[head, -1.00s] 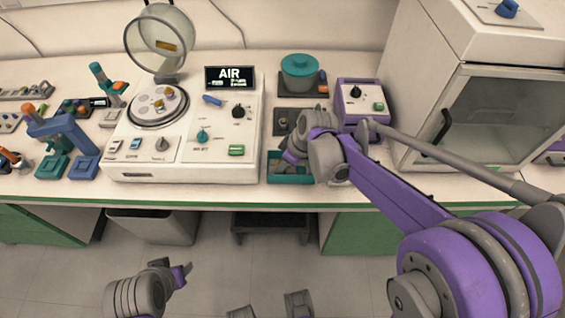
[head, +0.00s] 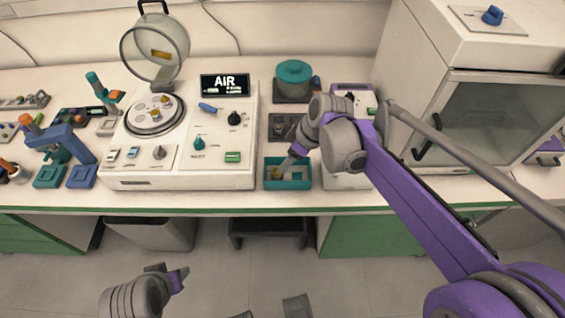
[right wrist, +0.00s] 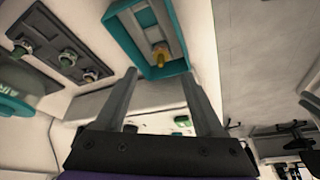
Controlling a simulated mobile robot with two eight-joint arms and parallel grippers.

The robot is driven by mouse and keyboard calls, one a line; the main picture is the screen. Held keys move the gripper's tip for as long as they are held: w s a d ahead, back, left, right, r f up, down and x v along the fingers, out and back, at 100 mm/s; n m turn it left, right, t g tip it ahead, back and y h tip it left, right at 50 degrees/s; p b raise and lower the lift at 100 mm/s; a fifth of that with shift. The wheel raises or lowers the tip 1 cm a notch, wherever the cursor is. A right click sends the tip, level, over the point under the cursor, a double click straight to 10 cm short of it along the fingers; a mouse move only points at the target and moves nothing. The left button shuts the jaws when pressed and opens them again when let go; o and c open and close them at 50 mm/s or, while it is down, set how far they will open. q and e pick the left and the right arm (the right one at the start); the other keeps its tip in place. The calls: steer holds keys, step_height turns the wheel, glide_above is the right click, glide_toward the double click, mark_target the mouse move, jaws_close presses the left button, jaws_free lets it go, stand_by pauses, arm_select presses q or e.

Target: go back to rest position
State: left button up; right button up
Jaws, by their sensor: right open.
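My right gripper (right wrist: 160,80) is open, its two fingers apart with nothing between them. In the head view the right gripper (head: 293,160) is over the back of a small teal tray (head: 288,187) at the bench's front edge; my arm comes in from the right. The tray (right wrist: 186,63) shows beyond the fingertips in the right wrist view, with a small yellow piece (right wrist: 160,52) in it. My left gripper (head: 176,277) is low in front of the bench, away from everything; its finger gap is unclear.
A teal-lidded pot (head: 294,75) is behind. A purple-topped box is partly hidden by my right arm. A white cabinet (head: 480,110) stands right.

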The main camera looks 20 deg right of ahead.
steer(key=shift+v, duration=1.2)
steer(key=s+d+r+m+t+h+p, duration=0.1)
steer(key=s+m+p, duration=0.7)
steer(key=s, duration=0.8)
steer(key=shift+s+r+m+t+h, duration=0.3)
steer(key=shift+r+t+h, duration=0.2)
steer(key=shift+r+h, duration=0.4)
steer(key=shift+d+f, duration=0.1)
